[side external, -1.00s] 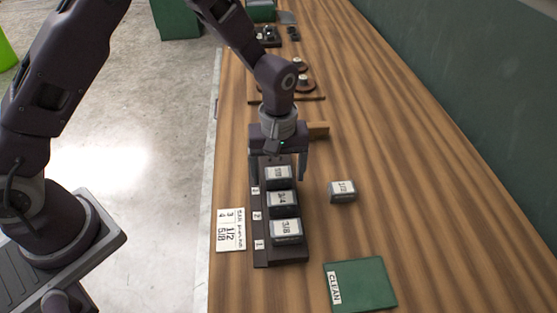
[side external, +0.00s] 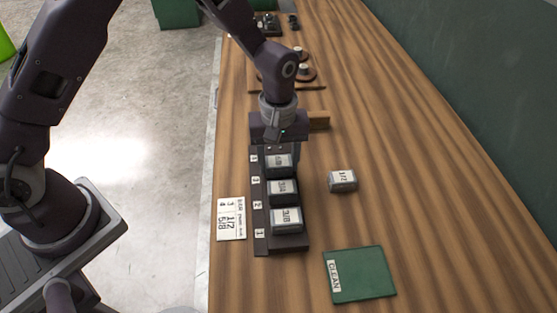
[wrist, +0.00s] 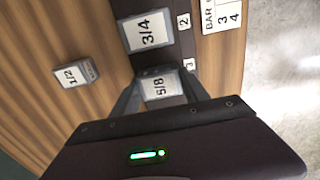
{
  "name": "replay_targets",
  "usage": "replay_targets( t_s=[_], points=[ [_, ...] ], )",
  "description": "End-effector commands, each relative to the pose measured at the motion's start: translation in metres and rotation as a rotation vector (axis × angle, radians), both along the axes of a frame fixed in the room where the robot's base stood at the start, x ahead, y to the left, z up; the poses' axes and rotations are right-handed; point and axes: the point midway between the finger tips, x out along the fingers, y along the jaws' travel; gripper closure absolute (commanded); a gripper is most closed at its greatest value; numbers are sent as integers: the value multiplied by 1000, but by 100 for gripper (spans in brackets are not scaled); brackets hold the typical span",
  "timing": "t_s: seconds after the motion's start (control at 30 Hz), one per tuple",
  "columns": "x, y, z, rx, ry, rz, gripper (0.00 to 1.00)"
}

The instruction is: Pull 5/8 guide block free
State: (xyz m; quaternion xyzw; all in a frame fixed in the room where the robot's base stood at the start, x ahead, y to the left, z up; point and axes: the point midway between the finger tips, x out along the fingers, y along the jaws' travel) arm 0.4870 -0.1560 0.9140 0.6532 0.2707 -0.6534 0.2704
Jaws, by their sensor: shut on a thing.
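The 5/8 guide block (side external: 279,161) is a grey block with a white label at the far end of a dark rack (side external: 291,245). My gripper (side external: 279,152) is over it, shut on its sides. In the wrist view the 5/8 block (wrist: 160,87) sits between my two fingers (wrist: 160,92), beside the tag 3. Whether it is raised from its seat cannot be told. The 3/4 block (side external: 283,190) is next to it in the rack, and the 3/8 block (side external: 286,219) is at the near end.
A 1/2 block (side external: 342,181) stands loose on the wooden bench, right of the rack. A green CLEAN mat (side external: 365,275) lies at the near right. A numbered card (side external: 231,219) lies left of the rack. A wooden piece (side external: 319,120) is just behind my gripper.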

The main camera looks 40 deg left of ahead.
Motion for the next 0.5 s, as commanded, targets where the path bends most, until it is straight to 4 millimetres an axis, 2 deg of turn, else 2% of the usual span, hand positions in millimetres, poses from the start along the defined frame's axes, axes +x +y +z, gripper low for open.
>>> replay_targets(
  t_s=[0.5],
  points=[
    [0, 0, 20, -1, -1, -1, 88]
  ],
)
